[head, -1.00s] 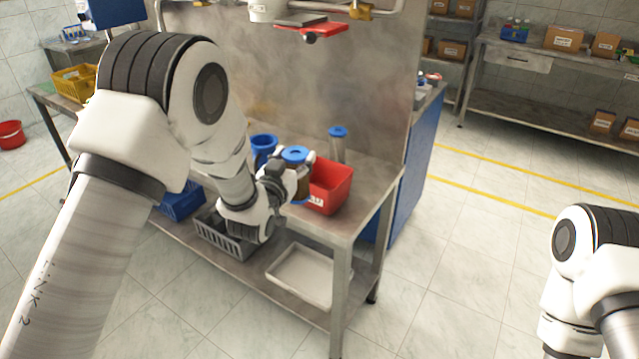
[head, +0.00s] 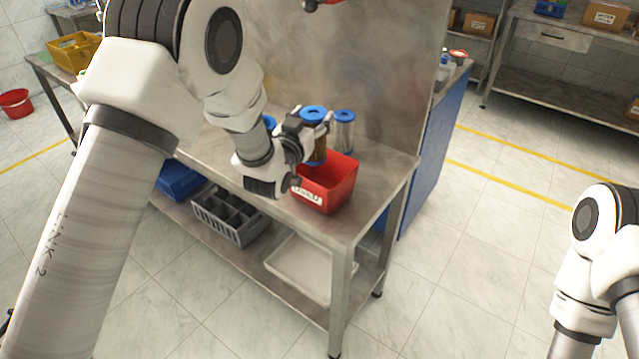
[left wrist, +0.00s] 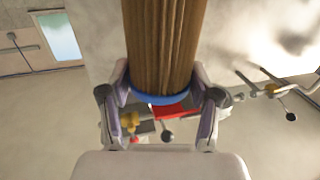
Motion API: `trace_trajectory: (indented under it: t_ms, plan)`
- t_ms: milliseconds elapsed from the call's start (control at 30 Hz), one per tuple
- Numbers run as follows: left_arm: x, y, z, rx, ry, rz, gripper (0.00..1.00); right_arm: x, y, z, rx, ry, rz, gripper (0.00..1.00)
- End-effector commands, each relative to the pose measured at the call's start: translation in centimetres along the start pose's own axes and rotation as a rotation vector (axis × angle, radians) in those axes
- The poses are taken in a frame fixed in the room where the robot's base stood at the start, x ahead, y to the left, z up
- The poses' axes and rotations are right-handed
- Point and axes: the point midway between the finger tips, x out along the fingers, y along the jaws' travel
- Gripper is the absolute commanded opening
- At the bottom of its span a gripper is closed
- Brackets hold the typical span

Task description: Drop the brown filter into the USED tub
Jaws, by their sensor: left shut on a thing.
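The brown filter (left wrist: 163,45) is a ribbed brown cylinder with blue end caps. My left gripper (left wrist: 160,100) is shut on it, with one finger on each side near a blue cap. In the head view the filter (head: 318,148) is upright, its blue cap on top, and my left gripper (head: 318,128) holds it over the back part of the red tub. The red tub (head: 335,193) stands on the steel bench with a white label on its front; its lettering is too small to read surely. My right gripper is out of view.
A clear cylinder with a blue cap (head: 344,130) stands behind the tub. Another blue item (head: 269,122) is partly hidden behind my left arm. The steel bench (head: 385,170) has a backsplash behind. A grey crate (head: 228,218) and a white tray (head: 300,268) sit on the lower shelf.

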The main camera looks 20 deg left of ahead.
Motion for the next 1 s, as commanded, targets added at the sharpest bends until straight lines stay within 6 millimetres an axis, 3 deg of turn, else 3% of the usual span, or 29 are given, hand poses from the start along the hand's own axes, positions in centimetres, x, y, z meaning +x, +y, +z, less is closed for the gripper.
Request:
trace_trajectory:
  t_ms: [100,367,400,467,500,833,1000]
  plan:
    - [0.0,0.0,1.6,0.0,0.0,0.0,0.05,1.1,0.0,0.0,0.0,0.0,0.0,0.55]
    - [0.0,0.0,1.7,0.0,0.001,0.0,0.05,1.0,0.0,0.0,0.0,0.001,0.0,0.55]
    - [0.0,0.0,1.7,0.0,0.001,0.0,0.65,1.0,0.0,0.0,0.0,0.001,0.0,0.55]
    - [0.0,0.0,1.7,0.0,0.001,0.0,0.87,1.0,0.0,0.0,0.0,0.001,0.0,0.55]
    - [0.0,0.0,1.7,0.0,0.001,0.0,0.91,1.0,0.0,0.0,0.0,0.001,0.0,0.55]
    - [-0.2,0.0,1.8,0.0,-0.001,0.0,0.91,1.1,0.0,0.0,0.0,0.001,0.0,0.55]
    - [-2.5,0.0,1.8,0.0,-0.003,0.0,0.91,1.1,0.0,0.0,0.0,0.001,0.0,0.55]
